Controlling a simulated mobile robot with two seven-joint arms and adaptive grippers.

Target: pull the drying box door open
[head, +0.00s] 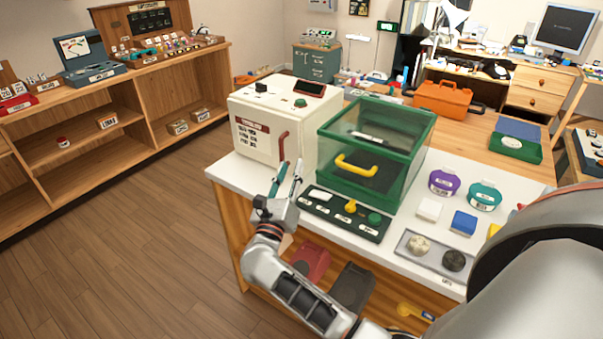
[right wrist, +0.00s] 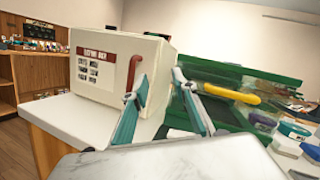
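The drying box (head: 262,125) is a cream box at the back left corner of the white-topped bench. Its front has a dark red label and an upright red door handle (head: 283,146); the door looks shut. In the right wrist view the box (right wrist: 115,68) is left of centre, and its handle (right wrist: 133,73) is just beyond the left finger. My right gripper (head: 289,168) is open and empty, in front of and just below the handle. I see no contact with the handle. My left gripper is not in view.
A green-framed clear box (head: 375,140) with a yellow handle stands right of the drying box. A dark green control panel (head: 345,212) lies before it. Purple and teal tubs, small blocks and a tray (head: 437,262) are farther right. The floor left of the bench is clear.

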